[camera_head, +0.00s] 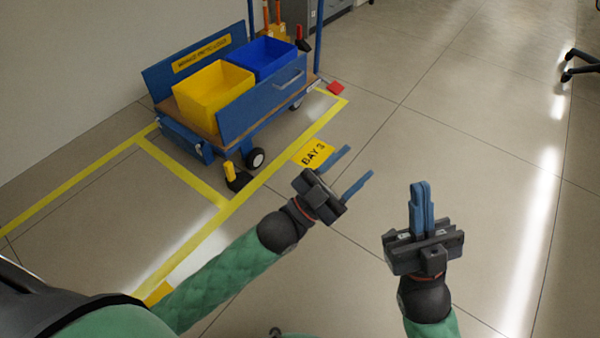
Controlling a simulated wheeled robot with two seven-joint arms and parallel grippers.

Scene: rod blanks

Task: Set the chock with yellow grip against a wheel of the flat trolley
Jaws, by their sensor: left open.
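The chock with the yellow grip (238,181) is a black wedge with an upright yellow handle. It stands on the floor just left of the front wheel (256,158) of the blue flat trolley (250,110); I cannot tell whether it touches the tyre. Another wheel (296,103) shows further back under the trolley. My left gripper (356,168) is open and empty, to the right of the chock and apart from it, with its fingers over the floor near the bay sign. My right gripper (421,187) is shut with nothing visible between its fingers, further right over bare floor.
The trolley carries a yellow bin (212,92) and a blue bin (265,58). Yellow floor lines (185,172) and a "BAY 3" sign (313,154) mark the bay. A red object (335,88) lies by the trolley's far right end.

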